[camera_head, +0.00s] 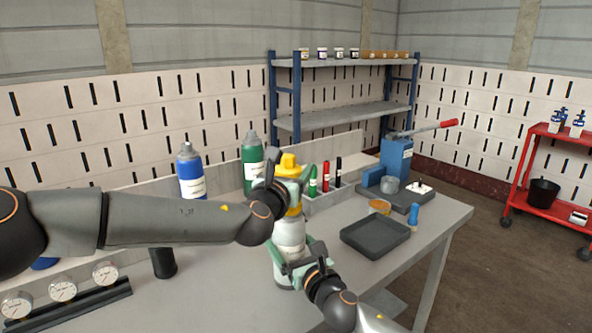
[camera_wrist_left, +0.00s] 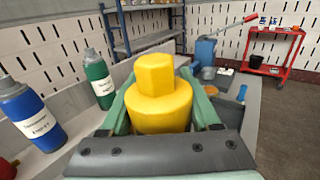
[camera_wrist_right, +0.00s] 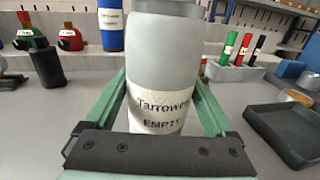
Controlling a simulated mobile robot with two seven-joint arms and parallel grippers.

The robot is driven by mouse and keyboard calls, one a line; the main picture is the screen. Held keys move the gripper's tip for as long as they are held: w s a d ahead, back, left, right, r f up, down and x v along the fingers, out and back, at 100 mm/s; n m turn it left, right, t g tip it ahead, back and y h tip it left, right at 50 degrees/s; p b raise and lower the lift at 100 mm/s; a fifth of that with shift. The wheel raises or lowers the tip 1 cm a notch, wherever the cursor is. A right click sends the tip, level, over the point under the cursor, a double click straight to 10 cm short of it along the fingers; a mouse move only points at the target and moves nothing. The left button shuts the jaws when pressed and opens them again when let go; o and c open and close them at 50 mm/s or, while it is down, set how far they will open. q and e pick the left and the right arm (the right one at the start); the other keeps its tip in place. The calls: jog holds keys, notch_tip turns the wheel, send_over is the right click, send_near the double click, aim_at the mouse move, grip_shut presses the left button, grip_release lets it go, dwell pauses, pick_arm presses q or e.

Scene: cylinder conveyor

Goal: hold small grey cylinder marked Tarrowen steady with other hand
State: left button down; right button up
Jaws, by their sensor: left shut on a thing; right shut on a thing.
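The small grey cylinder (camera_head: 289,236) stands upright on the grey workbench, its label reading "Tarrowen EMPTY" in the right wrist view (camera_wrist_right: 160,60). My right gripper (camera_head: 292,262) is shut around its lower body, a finger on each side. A yellow cap-like part (camera_head: 287,161) with a faceted top sits above the cylinder; it fills the middle of the left wrist view (camera_wrist_left: 160,100). My left gripper (camera_head: 289,192) is shut on this yellow part, over the right gripper. The join between the yellow part and the cylinder is mostly hidden by my left gripper.
A blue cylinder (camera_head: 191,178) and a green cylinder (camera_head: 252,160) stand behind on the left. A dark tray (camera_head: 375,238), a marker holder (camera_head: 325,203) and a blue lever press (camera_head: 396,160) are to the right.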

dwell(0.3)
pick_arm(q)
jog(key=n+y, duration=0.1)
jog(key=y, duration=0.1)
jog(key=n+y, duration=0.2)
jog(key=y, duration=0.1)
jog(key=shift+a+t, duration=0.4)
jog(key=c, duration=0.6)
grip_release()
jog(key=shift+w+a+n+y, duration=0.1)
jog(key=shift+a+n+y, duration=0.1)
jog(key=shift+n+y, duration=0.25)
grip_shut()
